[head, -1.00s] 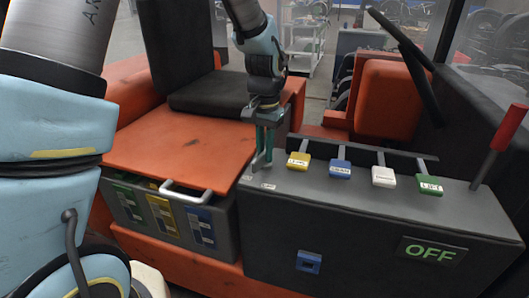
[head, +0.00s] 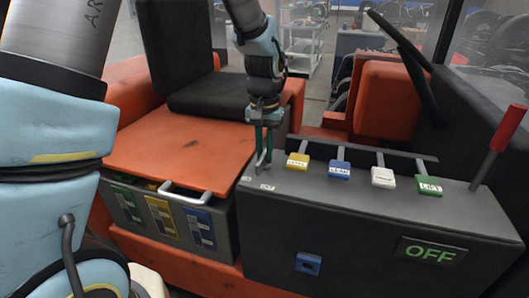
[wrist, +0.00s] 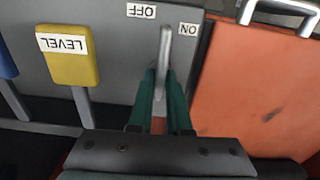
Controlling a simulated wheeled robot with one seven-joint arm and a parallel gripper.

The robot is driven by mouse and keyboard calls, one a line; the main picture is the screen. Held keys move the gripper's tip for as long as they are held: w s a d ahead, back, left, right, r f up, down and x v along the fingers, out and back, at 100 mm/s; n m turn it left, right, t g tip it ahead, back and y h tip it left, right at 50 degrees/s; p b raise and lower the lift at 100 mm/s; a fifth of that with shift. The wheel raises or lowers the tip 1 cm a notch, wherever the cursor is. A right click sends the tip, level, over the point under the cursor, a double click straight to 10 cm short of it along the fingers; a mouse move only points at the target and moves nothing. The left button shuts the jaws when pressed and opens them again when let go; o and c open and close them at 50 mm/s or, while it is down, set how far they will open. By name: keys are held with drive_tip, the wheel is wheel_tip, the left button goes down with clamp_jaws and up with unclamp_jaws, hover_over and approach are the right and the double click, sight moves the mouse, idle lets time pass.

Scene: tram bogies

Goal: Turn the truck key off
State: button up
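The truck key (wrist: 166,45) is a slim grey bar on the dark panel, between an OFF label (wrist: 148,11) and an ON label (wrist: 189,28) in the wrist view. My gripper (wrist: 162,75) has its green fingers on both sides of the key, close against it, and looks shut on it. In the head view my gripper (head: 263,150) reaches down to the left end of the control box (head: 330,225), where the key (head: 261,166) is a small grey shape. The display (head: 431,252) on the box front reads OFF in green.
Yellow (head: 297,162), blue (head: 340,169), white (head: 383,177) and green (head: 429,186) levers stand right of my gripper. A red-handled lever (head: 510,127) is at the far right. An orange lid with a handle (head: 185,192) lies to the left.

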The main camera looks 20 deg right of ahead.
sight(264, 151)
drive_tip(key=o, duration=0.4)
wheel_tip(264, 151, up, 11)
drive_tip(key=shift+f+b, duration=0.1)
drive_tip(key=shift+b, duration=1.05)
drive_tip(key=w+a+f+n, duration=0.2)
drive_tip(key=a, duration=0.6)
drive_tip(key=w+a+f+n, duration=0.1)
drive_tip(key=w+a+f, duration=0.15)
drive_tip(key=a, duration=0.55)
drive_tip(key=s+a+f+n, duration=0.1)
drive_tip(key=a, duration=0.4)
drive_tip(key=s+a+f+n+t, duration=0.1)
drive_tip(key=s+a+f, duration=0.1)
drive_tip(key=a, duration=0.3)
drive_tip(key=s+a+f+n, duration=0.1)
drive_tip(key=a+f+n, duration=0.1)
drive_tip(key=a, duration=0.4)
drive_tip(key=shift+s+a+f+t, duration=0.1)
drive_tip(key=shift+s+t, duration=0.2)
drive_tip(key=shift+s, duration=0.1)
